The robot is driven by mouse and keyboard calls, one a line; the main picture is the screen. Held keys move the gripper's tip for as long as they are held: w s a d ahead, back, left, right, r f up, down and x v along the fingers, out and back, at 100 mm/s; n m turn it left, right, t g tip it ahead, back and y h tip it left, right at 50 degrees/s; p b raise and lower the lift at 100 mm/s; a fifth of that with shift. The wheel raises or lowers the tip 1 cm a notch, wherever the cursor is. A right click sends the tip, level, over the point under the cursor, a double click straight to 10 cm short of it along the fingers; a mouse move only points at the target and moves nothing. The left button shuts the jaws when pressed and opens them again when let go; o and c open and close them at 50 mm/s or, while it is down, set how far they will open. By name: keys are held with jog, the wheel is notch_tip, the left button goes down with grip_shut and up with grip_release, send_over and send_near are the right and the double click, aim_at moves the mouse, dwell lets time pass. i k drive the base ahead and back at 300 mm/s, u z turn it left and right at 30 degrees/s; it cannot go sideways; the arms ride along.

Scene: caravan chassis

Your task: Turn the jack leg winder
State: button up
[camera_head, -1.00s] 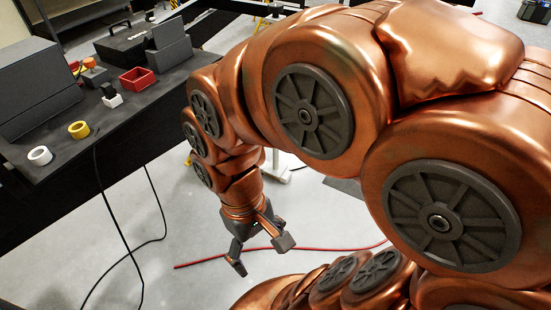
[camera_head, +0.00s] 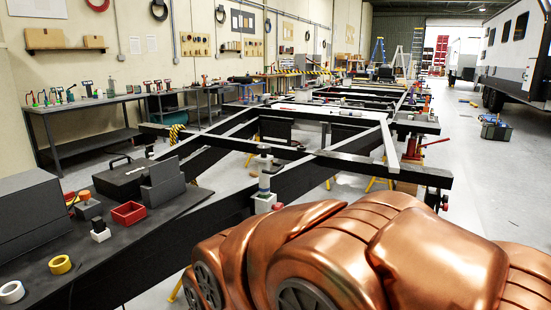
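My copper arm fills the lower right of the head view, and my gripper is hidden or outside the picture. The dark caravan chassis frame (camera_head: 225,185) runs from the near left into the distance. A pale upright post with a dark cap (camera_head: 265,165) stands at its near crossing beams, with a white and red piece at its foot. A red jack-like stand with a handle (camera_head: 414,145) is at the frame's right side. I cannot tell which part, if any, is the jack leg winder.
A dark bench top (camera_head: 125,240) at the near left holds a red bin (camera_head: 128,213), tape rolls (camera_head: 60,264) and dark boxes. A long workbench (camera_head: 95,102) lines the left wall. Open floor (camera_head: 490,170) lies at the right, with a toolbox (camera_head: 495,128) on it.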

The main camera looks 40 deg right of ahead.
aim_at(263, 149)
jog(key=z, duration=0.85)
jog(key=k, duration=1.1)
jog(key=z, duration=1.2)
jog(key=i, duration=1.7)
jog(key=u, duration=1.55)
jog(key=i, duration=0.7)
jog(key=u, duration=0.7)
